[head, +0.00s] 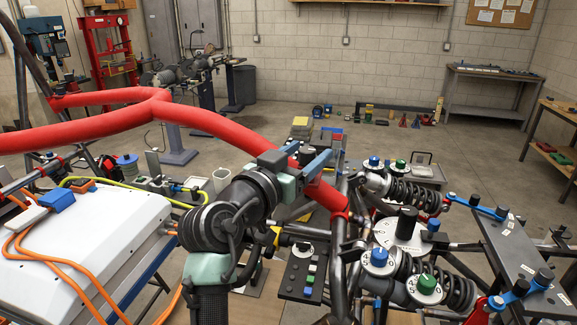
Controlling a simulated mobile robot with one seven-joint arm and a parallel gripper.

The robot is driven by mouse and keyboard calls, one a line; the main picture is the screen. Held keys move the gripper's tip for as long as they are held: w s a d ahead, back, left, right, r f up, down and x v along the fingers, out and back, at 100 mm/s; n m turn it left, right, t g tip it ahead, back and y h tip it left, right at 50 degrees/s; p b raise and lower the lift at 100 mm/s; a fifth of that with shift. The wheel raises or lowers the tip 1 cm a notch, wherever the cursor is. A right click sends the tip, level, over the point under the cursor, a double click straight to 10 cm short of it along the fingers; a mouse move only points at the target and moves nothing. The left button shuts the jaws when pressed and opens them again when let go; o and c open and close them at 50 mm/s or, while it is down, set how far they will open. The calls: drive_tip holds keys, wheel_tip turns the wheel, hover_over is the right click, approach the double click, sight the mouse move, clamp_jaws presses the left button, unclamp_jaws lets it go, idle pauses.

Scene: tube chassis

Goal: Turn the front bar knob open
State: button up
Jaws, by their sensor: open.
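My gripper (306,157) is open and empty, with blue-grey fingers pointing up and right. It shows over the red padded tube (200,115); I cannot tell whether they touch. A black knob (407,222) stands upright on a white round dial (398,240) to the right of my gripper, apart from it. Blue knobs (379,257) and green knobs (427,283) sit on white discs near the coil-spring dampers (410,192). A black panel (303,273) with small coloured switches is below my gripper. No label is readable, so I cannot tell which is the front bar knob.
Dark chassis tubes (340,265) cross between my arm and the knobs. A white case (90,250) with orange cables lies at the left. A dark plate (525,255) is at the right. The floor (460,160) behind is largely clear.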

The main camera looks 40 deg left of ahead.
drive_tip(key=b+v, duration=0.3)
drive_tip(key=v, duration=0.9)
drive_tip(key=shift+s+b, duration=0.2)
drive_tip(key=shift+b, duration=0.1)
